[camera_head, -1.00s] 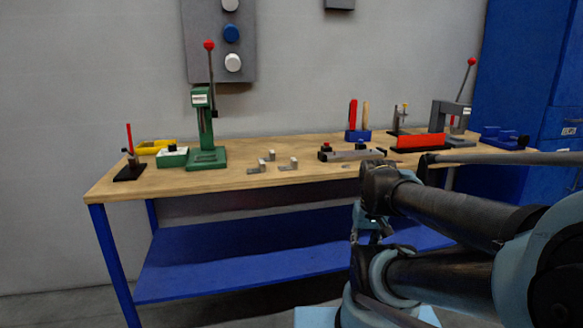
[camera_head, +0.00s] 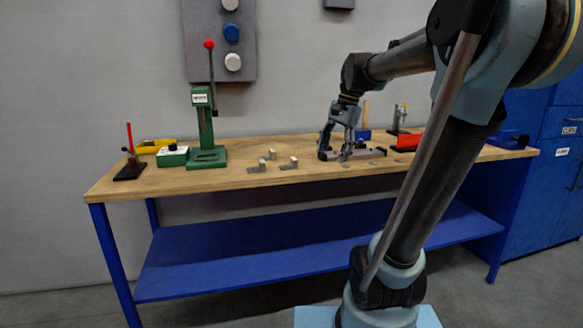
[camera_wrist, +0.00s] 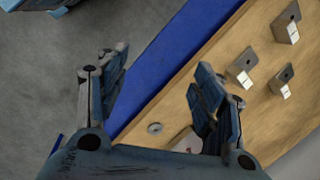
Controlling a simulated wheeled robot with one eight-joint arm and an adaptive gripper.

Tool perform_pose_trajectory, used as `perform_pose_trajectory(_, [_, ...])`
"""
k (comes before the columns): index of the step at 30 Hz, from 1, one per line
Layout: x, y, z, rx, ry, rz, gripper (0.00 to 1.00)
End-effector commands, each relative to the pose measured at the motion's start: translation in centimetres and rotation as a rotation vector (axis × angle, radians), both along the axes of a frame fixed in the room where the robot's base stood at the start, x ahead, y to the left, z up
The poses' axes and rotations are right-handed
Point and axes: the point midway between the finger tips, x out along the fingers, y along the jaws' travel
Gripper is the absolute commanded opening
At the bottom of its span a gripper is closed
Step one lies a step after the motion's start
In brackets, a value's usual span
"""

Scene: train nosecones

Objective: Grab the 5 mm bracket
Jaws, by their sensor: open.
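Three small grey metal L-shaped brackets stand on the wooden table in the head view: a left one (camera_head: 257,166), a back one (camera_head: 271,155) and a right one (camera_head: 290,163). All three also show at the right of the wrist view: one at the top (camera_wrist: 287,25), one nearest my gripper (camera_wrist: 241,68) and one lower right (camera_wrist: 282,82). Their pale end faces carry marks too small to read, so I cannot tell which is the 5 mm one. My gripper (camera_head: 336,146) is open and empty, to the right of the brackets. Its spread fingers (camera_wrist: 160,75) touch none of them.
The wooden table (camera_head: 225,180) has a blue lower shelf (camera_head: 270,265). A green press (camera_head: 206,130) stands left of the brackets. A dark fixture (camera_head: 372,152) lies by my gripper. A flat ring (camera_wrist: 155,128) lies near the table edge. Bare wood surrounds the brackets.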

Motion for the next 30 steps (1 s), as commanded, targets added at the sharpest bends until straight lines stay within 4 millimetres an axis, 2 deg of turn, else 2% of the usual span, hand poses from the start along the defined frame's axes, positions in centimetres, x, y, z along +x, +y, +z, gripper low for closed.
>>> perform_pose_trajectory(1, [1.6,0.6,1.3,0.016,0.022,-0.041,0.62])
perform_pose_trajectory(6, [6.5,2.8,4.8,0.062,0.108,-0.202,0.62])
perform_pose_trajectory(12, [11.6,5.2,7.9,0.103,0.209,-0.368,0.62])
perform_pose_trajectory(15, [13.4,6.2,8.9,0.115,0.249,-0.428,0.62])
perform_pose_trajectory(18, [14.6,6.7,9.4,0.121,0.275,-0.468,0.62])
perform_pose_trajectory(23, [15.2,7.3,9.3,0.125,0.293,-0.495,0.62])
perform_pose_trajectory(30, [14.8,8.7,5.9,0.125,0.294,-0.494,0.62])
